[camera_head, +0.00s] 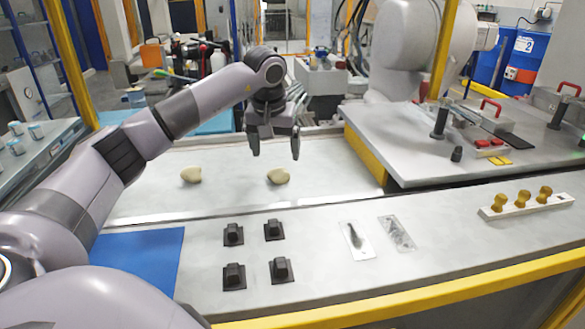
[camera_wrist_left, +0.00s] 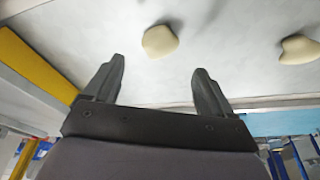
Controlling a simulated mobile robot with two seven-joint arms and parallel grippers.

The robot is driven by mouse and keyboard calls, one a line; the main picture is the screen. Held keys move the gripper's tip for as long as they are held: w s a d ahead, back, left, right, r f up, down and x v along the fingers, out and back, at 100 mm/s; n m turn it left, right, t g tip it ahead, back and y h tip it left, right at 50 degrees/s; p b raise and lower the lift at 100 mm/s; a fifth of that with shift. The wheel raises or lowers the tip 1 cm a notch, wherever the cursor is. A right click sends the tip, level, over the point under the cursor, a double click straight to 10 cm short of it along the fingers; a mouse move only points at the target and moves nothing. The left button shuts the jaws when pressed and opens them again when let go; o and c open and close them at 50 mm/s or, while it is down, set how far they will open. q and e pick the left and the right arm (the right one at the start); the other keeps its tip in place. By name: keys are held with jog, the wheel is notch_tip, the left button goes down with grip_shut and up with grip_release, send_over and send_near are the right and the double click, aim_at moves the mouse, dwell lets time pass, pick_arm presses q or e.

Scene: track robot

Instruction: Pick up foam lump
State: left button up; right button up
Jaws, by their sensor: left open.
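Two pale yellowish foam lumps lie apart on the light grey table. One foam lump (camera_head: 191,175) is at the left, and the other foam lump (camera_head: 278,176) is to its right, near my left gripper. My left gripper (camera_head: 275,153) is open and empty, pointing down above the table near the right lump. In the left wrist view the fingers (camera_wrist_left: 158,82) are spread. One lump (camera_wrist_left: 160,41) shows beyond and between the fingertips, not touching them. The other lump (camera_wrist_left: 298,49) is at the right edge. My right gripper is not in view.
Several black blocks (camera_head: 233,234) stand on the front counter. Two clear packets (camera_head: 357,240) and a white strip with yellow knobs (camera_head: 527,203) lie to the right. A blue mat (camera_head: 140,258) is at the left. A raised grey worktop (camera_head: 420,150) stands right of the lumps.

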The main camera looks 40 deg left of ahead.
aim_at(279, 172)
pick_arm(q)
jog(key=shift+x, duration=0.9)
notch_tip(279, 172, down, 4)
jog(key=shift+d+r+p, duration=0.15)
jog(key=shift+r+p, duration=0.05)
jog(key=shift+p, duration=0.1)
jog(key=shift+w+f, duration=0.15)
jog(key=shift+f, duration=0.35)
jog(key=c, duration=1.1)
